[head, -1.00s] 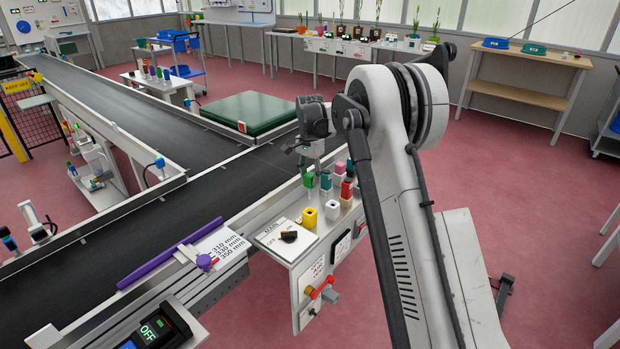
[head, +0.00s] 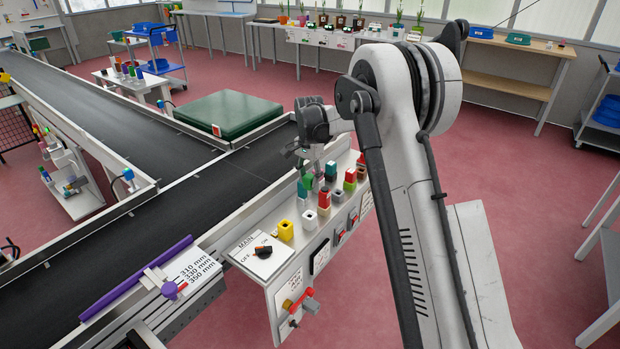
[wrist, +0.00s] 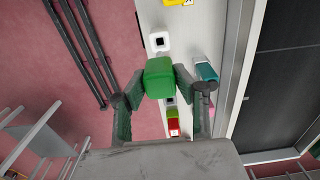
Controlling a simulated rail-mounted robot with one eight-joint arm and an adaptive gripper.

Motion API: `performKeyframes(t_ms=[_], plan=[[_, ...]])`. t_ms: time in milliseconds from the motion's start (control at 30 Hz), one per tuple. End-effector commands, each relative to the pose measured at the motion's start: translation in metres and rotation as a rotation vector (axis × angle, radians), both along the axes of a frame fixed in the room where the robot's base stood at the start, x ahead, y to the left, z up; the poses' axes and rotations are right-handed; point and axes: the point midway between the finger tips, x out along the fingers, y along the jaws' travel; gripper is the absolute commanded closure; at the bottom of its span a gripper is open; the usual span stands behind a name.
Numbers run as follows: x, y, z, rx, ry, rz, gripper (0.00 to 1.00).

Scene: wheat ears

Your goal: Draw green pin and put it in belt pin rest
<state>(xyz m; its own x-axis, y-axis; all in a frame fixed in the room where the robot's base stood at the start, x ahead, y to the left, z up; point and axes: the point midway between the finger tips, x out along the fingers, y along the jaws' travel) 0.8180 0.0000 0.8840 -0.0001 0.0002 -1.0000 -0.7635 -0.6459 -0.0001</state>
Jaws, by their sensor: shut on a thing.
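My gripper (wrist: 160,95) is shut on the green pin (wrist: 160,77), its two fingers on either side of the block. In the head view my gripper (head: 309,160) is over the row of pins on the light panel beside the belt, and the green pin (head: 302,188) shows just below it. I cannot tell which holder is the belt pin rest. The pin's lower end is hidden.
A teal block (wrist: 206,71) stands close to the right finger. A red block (head: 324,197) and a red-and-green one (head: 350,178) stand in the row. A MAIN switch (head: 263,251) is at the near end. The dark belt (head: 215,195) runs alongside.

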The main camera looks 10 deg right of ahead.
Motion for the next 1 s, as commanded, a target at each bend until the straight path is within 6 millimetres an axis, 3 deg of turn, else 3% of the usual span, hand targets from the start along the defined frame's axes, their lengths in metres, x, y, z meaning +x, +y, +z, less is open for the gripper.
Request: performKeyframes(t_ms=[267, 733, 1000], plan=[[0.000, 0.000, -0.012, 0.000, 0.000, 0.000, 1.00], [0.000, 0.000, -0.050, 0.000, 0.000, 0.000, 1.00], [0.000, 0.000, -0.058, 0.000, 0.000, 0.000, 1.00]])
